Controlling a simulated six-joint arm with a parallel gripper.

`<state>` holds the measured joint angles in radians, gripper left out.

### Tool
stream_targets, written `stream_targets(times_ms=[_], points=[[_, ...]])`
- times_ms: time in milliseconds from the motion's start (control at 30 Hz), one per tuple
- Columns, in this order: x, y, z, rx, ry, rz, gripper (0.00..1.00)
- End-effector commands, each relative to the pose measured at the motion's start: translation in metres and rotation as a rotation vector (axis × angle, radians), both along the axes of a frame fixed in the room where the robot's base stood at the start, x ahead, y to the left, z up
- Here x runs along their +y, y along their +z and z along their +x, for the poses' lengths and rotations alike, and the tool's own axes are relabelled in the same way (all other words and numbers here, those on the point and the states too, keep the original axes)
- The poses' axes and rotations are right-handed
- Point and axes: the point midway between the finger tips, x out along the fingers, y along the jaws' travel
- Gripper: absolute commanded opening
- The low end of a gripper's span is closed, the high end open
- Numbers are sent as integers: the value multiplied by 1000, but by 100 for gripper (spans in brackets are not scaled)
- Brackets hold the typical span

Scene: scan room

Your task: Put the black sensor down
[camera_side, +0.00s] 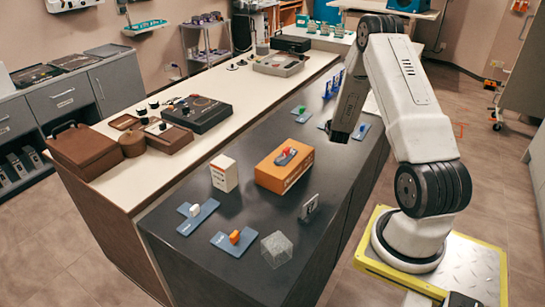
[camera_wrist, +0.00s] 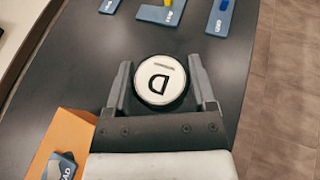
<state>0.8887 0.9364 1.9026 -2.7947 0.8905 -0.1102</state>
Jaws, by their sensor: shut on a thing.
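My gripper (camera_wrist: 160,78) is shut on a round thing with a black rim and a white face marked "D", which I take to be the black sensor (camera_wrist: 160,80). It sits between the two fingers in the wrist view, above the dark counter (camera_wrist: 75,70). In the side view, my gripper (camera_side: 340,132) points down over the dark counter (camera_side: 255,215), right of its middle. The sensor is mostly hidden there, and its height above the counter is hard to tell.
Several blue-grey pads, such as one with an orange block (camera_side: 233,240) and one with a white block (camera_side: 198,214), lie on the counter. An orange box (camera_side: 285,172), a white box (camera_side: 224,173), a clear cube (camera_side: 277,249) and a small upright stand (camera_side: 309,207) are nearby.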

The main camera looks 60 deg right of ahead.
Motion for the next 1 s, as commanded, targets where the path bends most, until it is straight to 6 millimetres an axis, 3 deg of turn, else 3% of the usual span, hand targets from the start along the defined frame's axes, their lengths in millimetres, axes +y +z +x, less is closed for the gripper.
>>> stream_targets(times_ms=[400, 733, 1000], points=[[-34, -26, 32, 0, 0, 1, 8], [-54, -58, 50, 0, 0, 1, 8], [-64, -72, 59, 0, 0, 0, 8]])
